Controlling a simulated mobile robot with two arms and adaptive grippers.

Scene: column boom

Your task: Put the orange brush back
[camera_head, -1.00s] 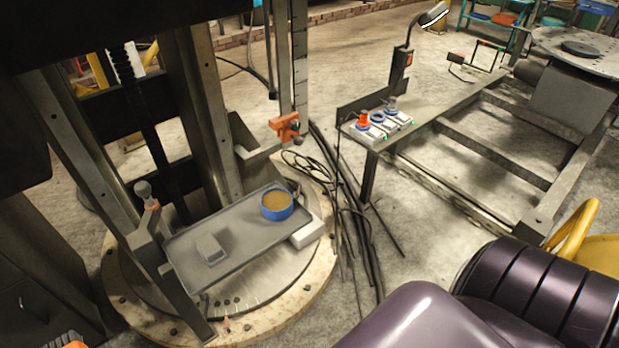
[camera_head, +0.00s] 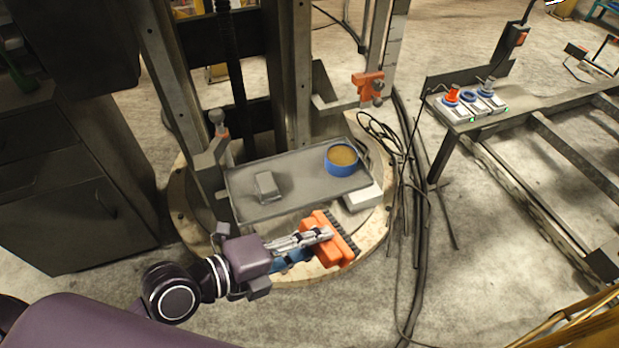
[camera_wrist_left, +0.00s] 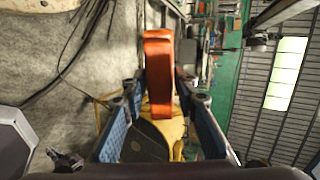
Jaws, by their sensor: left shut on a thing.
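My left gripper (camera_head: 318,237) is shut on the orange brush (camera_head: 330,238), which has a row of dark bristles along its right side. It holds the brush in front of the grey tray (camera_head: 290,190), near the tray's front edge in the picture. In the left wrist view the brush (camera_wrist_left: 158,75) stands out between the fingers of the left gripper (camera_wrist_left: 162,95). My right gripper is not in view.
A blue round container with brown contents (camera_head: 342,160) and a small grey block (camera_head: 267,187) sit on the tray. An orange clamp (camera_head: 368,86) is on the column behind. Black cables (camera_head: 400,150) hang to the right. Switch boxes (camera_head: 470,103) stand on a bench at right.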

